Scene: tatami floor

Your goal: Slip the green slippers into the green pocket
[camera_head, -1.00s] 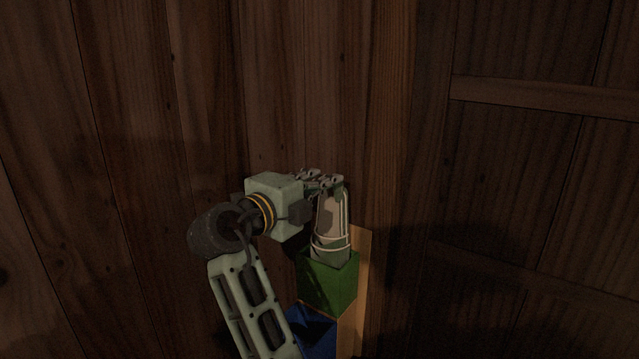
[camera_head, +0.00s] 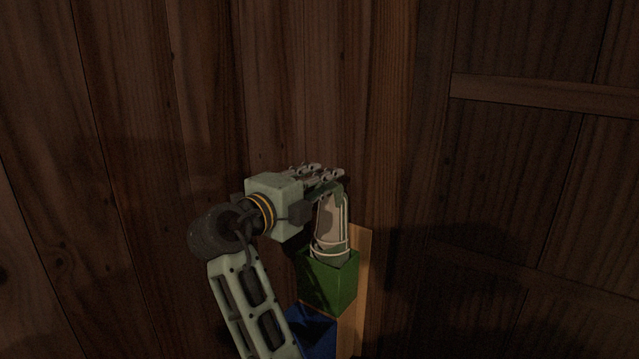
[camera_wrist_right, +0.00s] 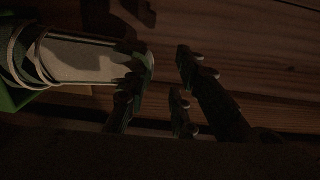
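The slippers (camera_head: 329,222) are pale with green and white edging. Their lower end is inside the green pocket (camera_head: 331,286), and the rest sticks out upright above its opening. In the right wrist view the slippers (camera_wrist_right: 85,62) come in from the left, with a bit of the pocket (camera_wrist_right: 12,97) at the edge. My right gripper (camera_head: 322,174) is at the top end of the slippers. In the wrist view its fingers (camera_wrist_right: 163,78) stand apart with nothing held between them; one finger is close to the slipper end. I cannot tell whether it touches. My left gripper is not in view.
A blue pocket (camera_head: 314,332) sits below the green one, partly behind my right forearm. Both are on a light wooden board (camera_head: 357,262) against a dark wooden plank wall (camera_head: 290,80). The space above and to the right is clear.

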